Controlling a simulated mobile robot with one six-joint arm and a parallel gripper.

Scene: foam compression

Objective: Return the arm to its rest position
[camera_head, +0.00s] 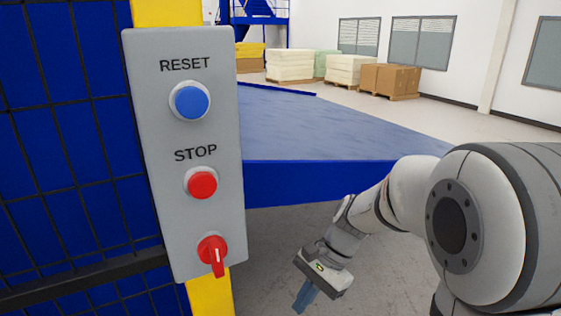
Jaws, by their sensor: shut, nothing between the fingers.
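My arm reaches in from the right side of the head view, with its large grey joint in front. My gripper (303,301) hangs at the arm's end, pointing down and to the left, low in the picture. Its blue-grey fingers are shut and nothing shows between them. It is apart from the grey control panel (150,150), to the right of the panel's lower end. The fingertips are close to the bottom edge of the picture.
The panel carries a blue RESET button (191,102), a red STOP button (202,184) and a red rotary switch (213,252). A blue mesh fence (62,130) stands left. A blue table (330,130) lies behind my arm. Pallets with foam blocks (290,66) and boxes (392,79) stand far back.

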